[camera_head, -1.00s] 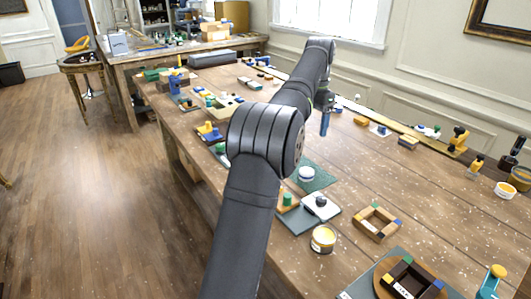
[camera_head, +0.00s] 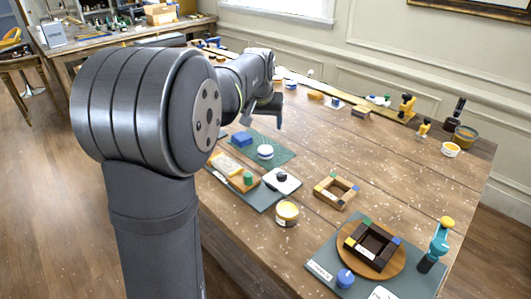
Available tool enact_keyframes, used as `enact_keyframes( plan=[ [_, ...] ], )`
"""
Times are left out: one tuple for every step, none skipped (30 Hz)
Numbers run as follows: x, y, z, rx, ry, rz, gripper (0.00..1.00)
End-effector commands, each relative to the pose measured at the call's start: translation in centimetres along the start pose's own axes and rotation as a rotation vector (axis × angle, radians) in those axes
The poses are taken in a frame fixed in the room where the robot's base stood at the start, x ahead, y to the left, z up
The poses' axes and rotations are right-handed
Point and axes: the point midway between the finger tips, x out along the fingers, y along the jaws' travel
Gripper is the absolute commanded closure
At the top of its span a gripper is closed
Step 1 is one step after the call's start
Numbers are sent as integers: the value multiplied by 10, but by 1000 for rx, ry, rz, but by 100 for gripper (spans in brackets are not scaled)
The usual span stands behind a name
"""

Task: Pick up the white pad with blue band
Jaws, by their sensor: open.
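A small round white pad with a blue band (camera_head: 265,152) lies on a dark green mat (camera_head: 284,160) near the middle of the table. A blue block (camera_head: 242,139) sits beside it on the left. My gripper (camera_head: 279,122) is above the table, beyond the pad in the picture and apart from it. It is open, and I see nothing between its fingers. It is seen from the side, and my arm covers the table's left part.
A white plate with a black knob (camera_head: 283,180), a yellow-and-white tin (camera_head: 286,213) and a wooden frame (camera_head: 337,191) stand nearer. A round wooden board (camera_head: 396,262) and a teal tool (camera_head: 437,245) are at lower right. The table (camera_head: 390,160) is clear at centre right.

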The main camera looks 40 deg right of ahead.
Motion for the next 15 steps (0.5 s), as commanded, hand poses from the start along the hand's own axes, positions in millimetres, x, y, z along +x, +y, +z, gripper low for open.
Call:
enact_keyframes(
  plan=[
    [13, 0, 1, 0, -5, 0, 27],
    [20, 0, 1, 1, -5, -1, 27],
    [28, 0, 1, 1, -5, -1, 27],
    [35, 0, 1, 1, -4, 0, 27],
    [42, 0, 1, 1, -6, -1, 27],
    [50, 0, 1, 2, -5, -1, 27],
    [57, 0, 1, 2, -5, -1, 27],
    [64, 0, 1, 2, -6, -1, 27],
    [71, 0, 1, 2, -4, 0, 27],
    [77, 0, 1, 2, -5, -1, 27],
    [82, 0, 1, 2, -5, -1, 27],
    [88, 0, 0, 2, -3, 0, 27],
    [91, 0, 0, 2, -3, 0, 27],
    [95, 0, 0, 2, -3, 0, 27],
    [98, 0, 0, 2, -3, 0, 27]
  ],
)
